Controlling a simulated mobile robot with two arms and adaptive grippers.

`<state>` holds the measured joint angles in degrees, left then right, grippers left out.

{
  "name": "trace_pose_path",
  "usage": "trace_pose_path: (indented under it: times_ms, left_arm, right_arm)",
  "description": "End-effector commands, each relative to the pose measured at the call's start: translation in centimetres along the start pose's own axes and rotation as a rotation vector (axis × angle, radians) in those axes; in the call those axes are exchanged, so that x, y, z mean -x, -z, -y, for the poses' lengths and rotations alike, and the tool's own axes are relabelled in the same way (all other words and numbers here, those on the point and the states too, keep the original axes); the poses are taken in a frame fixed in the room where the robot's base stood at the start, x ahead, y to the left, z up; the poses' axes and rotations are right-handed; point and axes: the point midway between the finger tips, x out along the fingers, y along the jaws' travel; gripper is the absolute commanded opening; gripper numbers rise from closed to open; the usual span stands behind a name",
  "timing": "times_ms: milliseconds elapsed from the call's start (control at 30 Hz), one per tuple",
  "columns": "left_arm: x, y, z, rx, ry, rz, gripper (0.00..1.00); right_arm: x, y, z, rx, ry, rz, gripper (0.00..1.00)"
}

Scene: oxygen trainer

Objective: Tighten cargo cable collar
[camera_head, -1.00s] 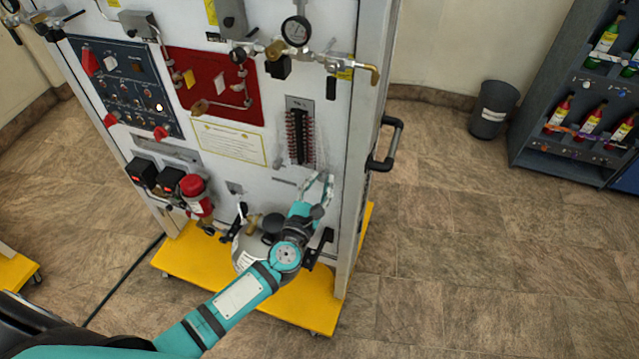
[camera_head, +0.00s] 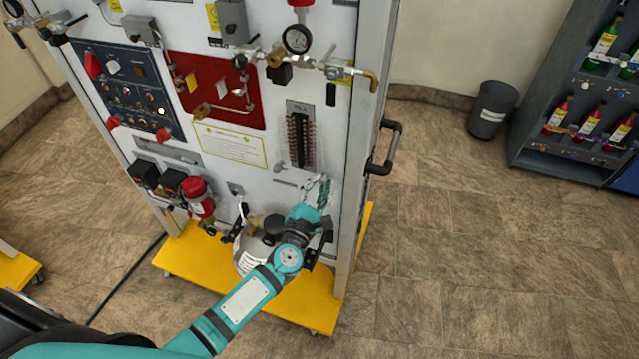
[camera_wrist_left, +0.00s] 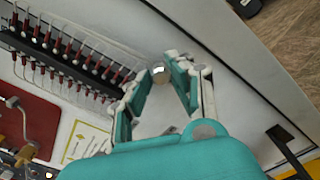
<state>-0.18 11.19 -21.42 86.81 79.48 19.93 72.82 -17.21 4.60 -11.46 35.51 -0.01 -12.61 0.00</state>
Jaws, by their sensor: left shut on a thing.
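My left gripper (camera_head: 318,186) reaches up to the lower right of the white panel (camera_head: 347,165), below the row of red-and-black terminals. In the left wrist view its two teal-padded fingers (camera_wrist_left: 160,76) converge on a small round silver piece (camera_wrist_left: 158,69), which looks like the cable collar. The gripper is shut on it. The fingers cover its sides, and no cable is clear to me. In the head view the piece cannot be made out behind the fingers. My right gripper is out of view.
The terminal strip (camera_wrist_left: 70,58) is close to the fingers in the wrist view. A black handle (camera_head: 392,146) sticks out from the cabinet's right side.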

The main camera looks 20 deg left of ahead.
Motion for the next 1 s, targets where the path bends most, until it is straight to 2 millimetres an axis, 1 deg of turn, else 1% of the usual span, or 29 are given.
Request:
trace_pose_path:
  times_ms: [100,1000]
  left_arm:
    - [0.1,-0.1,0.1,-0.111,0.003,-0.002,0.0]
    - [0.1,0.0,0.2,-0.967,0.006,0.0,0.0]
  right_arm:
    - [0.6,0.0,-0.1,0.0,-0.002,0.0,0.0]
    - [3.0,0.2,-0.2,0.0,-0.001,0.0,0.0]
